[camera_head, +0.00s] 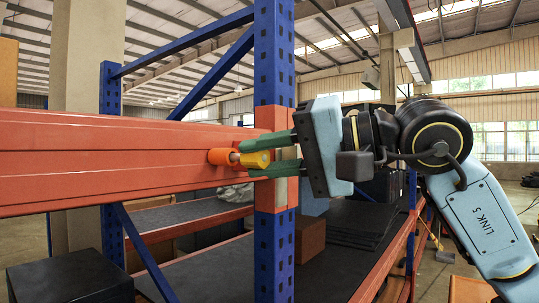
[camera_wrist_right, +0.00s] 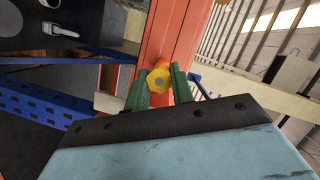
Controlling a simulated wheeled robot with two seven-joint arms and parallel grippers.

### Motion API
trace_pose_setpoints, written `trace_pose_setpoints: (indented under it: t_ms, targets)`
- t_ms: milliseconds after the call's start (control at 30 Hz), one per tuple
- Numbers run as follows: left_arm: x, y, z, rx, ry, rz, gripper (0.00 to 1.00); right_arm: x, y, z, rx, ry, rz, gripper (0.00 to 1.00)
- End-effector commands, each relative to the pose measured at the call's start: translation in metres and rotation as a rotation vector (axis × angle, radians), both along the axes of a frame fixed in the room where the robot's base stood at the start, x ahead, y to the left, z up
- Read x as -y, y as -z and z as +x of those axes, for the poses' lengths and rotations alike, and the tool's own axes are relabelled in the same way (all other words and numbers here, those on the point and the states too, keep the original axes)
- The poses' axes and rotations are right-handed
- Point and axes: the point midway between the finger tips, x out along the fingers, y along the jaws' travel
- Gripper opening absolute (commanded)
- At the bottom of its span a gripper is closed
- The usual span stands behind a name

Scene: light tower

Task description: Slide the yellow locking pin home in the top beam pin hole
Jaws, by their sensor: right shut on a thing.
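The yellow locking pin (camera_head: 254,159) has a yellow hex head and a grey shank. My right gripper (camera_head: 270,155) is shut on its head with two green fingers. The shank points left into the orange collar (camera_head: 222,157) on the orange top beam (camera_head: 110,158). In the right wrist view the yellow head (camera_wrist_right: 158,81) lies between the green fingertips (camera_wrist_right: 158,88), in front of the orange collar, which is partly hidden. My left gripper is not in view.
A blue upright post (camera_head: 273,60) with an orange end plate stands at the beam's right end, close behind my fingers. Lower shelves hold a brown box (camera_head: 309,238) and dark flat items. A dark box (camera_head: 70,277) sits at lower left.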

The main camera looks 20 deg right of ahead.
Motion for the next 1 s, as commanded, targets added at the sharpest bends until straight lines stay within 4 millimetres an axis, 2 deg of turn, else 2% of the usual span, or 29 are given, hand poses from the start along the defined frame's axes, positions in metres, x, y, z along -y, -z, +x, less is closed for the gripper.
trace_pose_setpoints:
  t_ms: [833, 867, 1000]
  targets:
    - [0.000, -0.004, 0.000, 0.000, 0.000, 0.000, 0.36, -0.011, 0.000, 0.015, 0.000, 0.000, 0.001, 0.00]
    - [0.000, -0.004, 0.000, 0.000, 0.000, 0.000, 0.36, -0.011, 0.000, 0.015, 0.000, 0.000, 0.001, 0.28]
    - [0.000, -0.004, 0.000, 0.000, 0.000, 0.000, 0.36, -0.011, 0.000, 0.014, 0.000, 0.000, 0.001, 0.46]
